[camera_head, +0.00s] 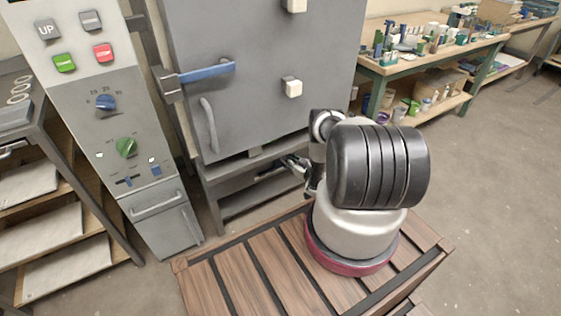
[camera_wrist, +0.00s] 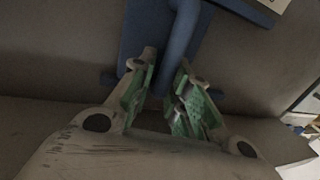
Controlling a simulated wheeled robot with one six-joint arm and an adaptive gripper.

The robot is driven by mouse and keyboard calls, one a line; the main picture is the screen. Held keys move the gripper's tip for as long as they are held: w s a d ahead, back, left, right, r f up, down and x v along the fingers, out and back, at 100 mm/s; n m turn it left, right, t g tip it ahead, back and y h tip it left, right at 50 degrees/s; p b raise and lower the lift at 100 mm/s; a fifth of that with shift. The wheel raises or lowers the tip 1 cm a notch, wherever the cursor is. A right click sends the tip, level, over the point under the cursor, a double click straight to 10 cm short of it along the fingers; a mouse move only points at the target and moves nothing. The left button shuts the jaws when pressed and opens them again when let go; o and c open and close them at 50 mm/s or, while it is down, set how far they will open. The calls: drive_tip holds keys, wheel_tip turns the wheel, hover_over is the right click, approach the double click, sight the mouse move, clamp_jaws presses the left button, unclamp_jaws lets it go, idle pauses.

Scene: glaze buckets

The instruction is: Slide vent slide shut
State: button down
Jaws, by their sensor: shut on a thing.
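The vent slide (camera_wrist: 138,35) shows in the wrist view as a blue plate with a rounded blue handle (camera_wrist: 180,40) standing out from it. My gripper (camera_wrist: 168,68), with green finger pads, is shut on this handle, one finger on each side. In the head view my gripper (camera_head: 296,164) is small and partly hidden by my own arm, low in front of the grey kiln (camera_head: 255,90). I cannot make out the vent slide in the head view, so how far it is slid is not clear.
The kiln door has a blue latch handle (camera_head: 208,72) and a grey pull. A control panel (camera_head: 90,120) stands left, beside a shelf rack (camera_head: 60,215). A wooden workbench (camera_head: 430,55) with jars is at the back right. The floor at right is clear.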

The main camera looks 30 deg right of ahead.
drive_tip(key=shift+d, duration=0.15)
drive_tip(key=c, duration=1.5)
unclamp_jaws()
drive_tip(key=shift+o, duration=0.2)
drive_tip(key=v, duration=1.2)
